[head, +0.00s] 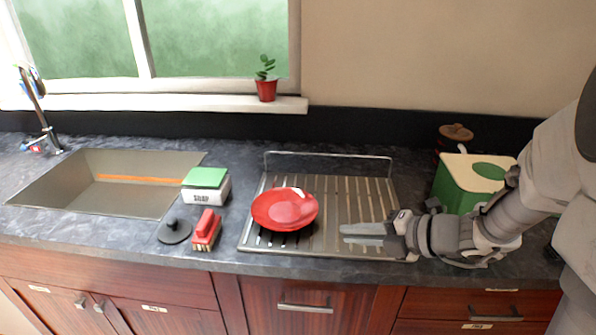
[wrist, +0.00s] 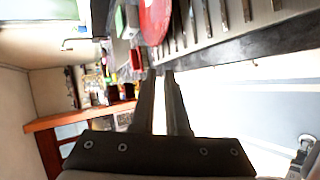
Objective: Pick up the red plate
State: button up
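The red plate (head: 285,208) lies on the left part of the metal drying rack in the head view, with a bright glint on its upper rim. It also shows at the top edge of the wrist view (wrist: 154,22), partly cut off. My gripper (head: 345,233) is over the right front part of the rack, to the right of the plate and apart from it. In the wrist view my gripper's two fingers (wrist: 161,75) have a narrow gap between them with nothing in it.
The slatted rack (head: 350,195) has a raised wire rail at the back. A soap box with a green sponge (head: 206,178), a red brush (head: 206,230) and a black stopper (head: 174,231) lie left of it. The sink (head: 100,200) is far left. A green-and-cream box (head: 470,180) stands behind my arm.

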jog(key=w+d+f+m, duration=0.1)
jog(key=w+m, duration=0.1)
jog(key=m, duration=0.1)
jog(key=t+b, duration=0.1)
jog(key=b, duration=0.2)
send_near(295, 225)
jog(key=x, duration=0.3)
jog(key=shift+w+a+f, duration=0.1)
jog(key=shift+w+f, duration=0.15)
jog(key=b+x, duration=0.1)
jog(key=x, duration=0.3)
jog(key=shift+s+a+f, duration=0.1)
jog(key=shift+s+a, duration=0.05)
jog(key=shift+a, duration=0.05)
jog(key=shift+w+a+f, duration=0.15)
jog(key=shift+w+a, duration=0.2)
jog(key=shift+a, duration=0.05)
grip_shut()
jog(key=shift+r, duration=0.2)
dwell(0.4)
